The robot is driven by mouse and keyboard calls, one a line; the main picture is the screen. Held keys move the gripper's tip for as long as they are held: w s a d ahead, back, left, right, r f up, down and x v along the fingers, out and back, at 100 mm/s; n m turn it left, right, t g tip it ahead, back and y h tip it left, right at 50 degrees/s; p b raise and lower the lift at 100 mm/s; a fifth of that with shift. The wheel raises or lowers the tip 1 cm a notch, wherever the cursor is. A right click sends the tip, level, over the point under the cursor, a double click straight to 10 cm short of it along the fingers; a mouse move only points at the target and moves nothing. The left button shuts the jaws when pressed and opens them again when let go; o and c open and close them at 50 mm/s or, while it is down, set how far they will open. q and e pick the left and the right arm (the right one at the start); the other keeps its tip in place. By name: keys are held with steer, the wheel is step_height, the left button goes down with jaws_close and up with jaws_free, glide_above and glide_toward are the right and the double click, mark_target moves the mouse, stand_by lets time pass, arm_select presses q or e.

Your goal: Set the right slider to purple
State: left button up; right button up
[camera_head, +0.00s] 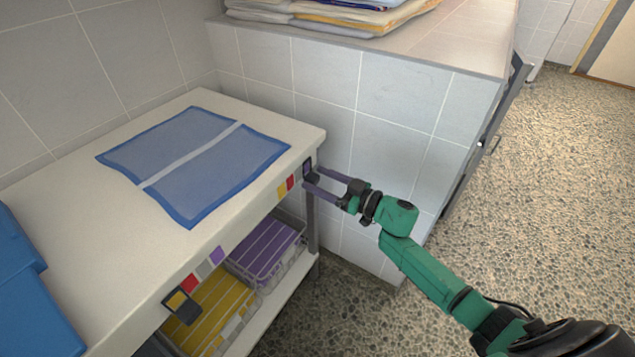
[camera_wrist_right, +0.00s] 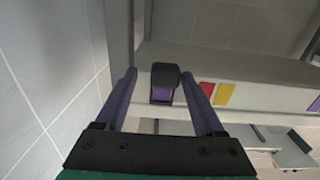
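The right slider (camera_head: 308,169) is a small dark frame on the front edge of the table, at the right end of its colour strip. Its window shows purple, and in the right wrist view the slider (camera_wrist_right: 165,76) stands beside a red patch (camera_wrist_right: 207,92) and a yellow patch (camera_wrist_right: 224,95). My right gripper (camera_head: 314,179) is open at the slider, with one finger on each side of it. In the wrist view, the right finger is very close to the slider; I cannot tell whether they touch. The left finger stands apart. My left gripper is not in view.
The left slider (camera_head: 181,304) sits over yellow on its own strip. A blue towel (camera_head: 194,164) lies on the table (camera_head: 254,118). Baskets with purple (camera_head: 266,247) and yellow towels (camera_head: 213,312) stand below. A tiled wall (camera_head: 370,150) rises close behind my right gripper.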

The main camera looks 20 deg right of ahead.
steer(key=shift+s, duration=0.1)
steer(key=p+v, duration=0.1)
steer(key=v, duration=1.3)
steer(key=shift+d, duration=0.2)
